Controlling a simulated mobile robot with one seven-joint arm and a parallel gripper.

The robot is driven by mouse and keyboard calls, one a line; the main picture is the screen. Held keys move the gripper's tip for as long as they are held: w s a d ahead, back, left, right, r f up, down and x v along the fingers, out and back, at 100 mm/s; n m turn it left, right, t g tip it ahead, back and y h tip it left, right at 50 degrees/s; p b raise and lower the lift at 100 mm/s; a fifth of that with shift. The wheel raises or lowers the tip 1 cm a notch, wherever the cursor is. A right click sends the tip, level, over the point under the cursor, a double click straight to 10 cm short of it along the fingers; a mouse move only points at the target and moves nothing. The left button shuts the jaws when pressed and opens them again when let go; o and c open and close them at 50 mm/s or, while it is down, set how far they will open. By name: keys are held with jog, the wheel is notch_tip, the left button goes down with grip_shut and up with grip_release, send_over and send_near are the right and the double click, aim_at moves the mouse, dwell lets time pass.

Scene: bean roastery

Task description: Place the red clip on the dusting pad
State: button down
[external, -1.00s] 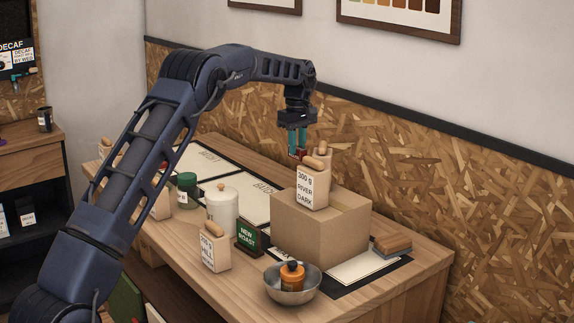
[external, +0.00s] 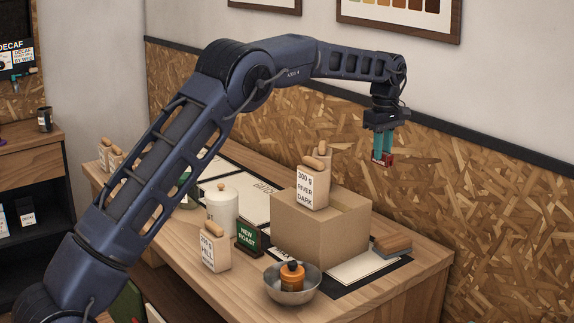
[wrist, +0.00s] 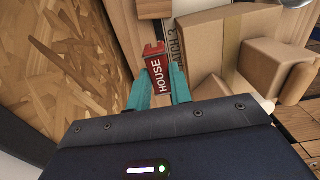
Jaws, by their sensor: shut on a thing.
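The red clip (external: 382,160), lettered HOUSE in the wrist view (wrist: 158,72), is held between the teal fingertips of my gripper (external: 383,152). My gripper is shut on it, high above the right end of the table. A brown wooden-topped block with a grey underside (external: 391,244), which looks like the dusting pad, lies below at the back right of the table. Its brown top shows just beyond the clip in the wrist view (wrist: 153,8). The clip is well above the block and apart from it.
A cardboard box (external: 318,235) stands left of the block, with bags (external: 312,187) on top. A white card (external: 362,266) on a dark mat lies beside the block. A metal bowl (external: 292,292) holds an orange jar. The OSB wall panel (external: 480,180) is close behind.

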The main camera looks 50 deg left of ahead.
send_over(393, 239)
notch_tip(393, 239, down, 19)
jog(key=shift+f, duration=0.15)
dwell(0.6)
jog(key=shift+f, duration=0.1)
jog(key=c, duration=1.3)
grip_release()
jog(key=shift+o, duration=0.2)
